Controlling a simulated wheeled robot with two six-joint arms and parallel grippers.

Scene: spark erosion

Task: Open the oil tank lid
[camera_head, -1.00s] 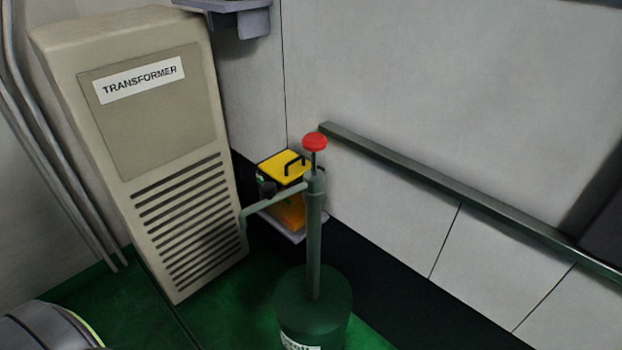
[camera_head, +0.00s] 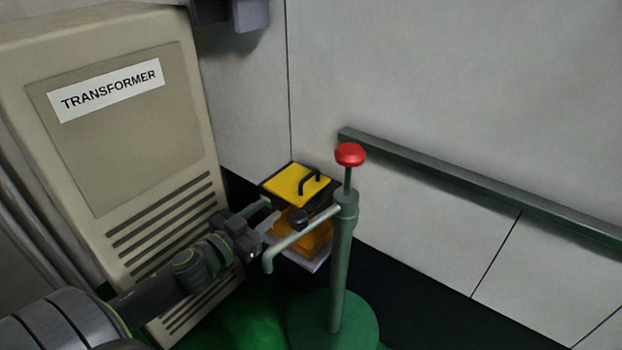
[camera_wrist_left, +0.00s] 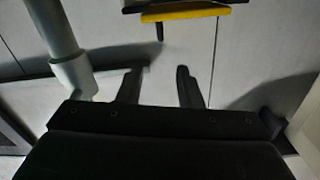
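The oil tank (camera_head: 311,236) is a small box with orange sides, low by the wall. Its yellow lid (camera_head: 291,183) has a black handle (camera_head: 309,182) on top and looks closed. In the left wrist view the lid's yellow edge (camera_wrist_left: 185,13) shows at the top, beyond the fingertips. My left gripper (camera_head: 264,220) is just left of and in front of the tank, beside the pump spout. In the wrist view its two fingers (camera_wrist_left: 160,82) are apart with nothing between them. Whether it touches the tank cannot be told. My right gripper is not in view.
A green hand pump (camera_head: 342,265) with a red knob (camera_head: 350,154) stands in front of the tank; its spout (camera_head: 302,239) crosses before it. A transformer cabinet (camera_head: 120,150) stands left. A grey rail (camera_head: 470,187) runs along the wall to the right.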

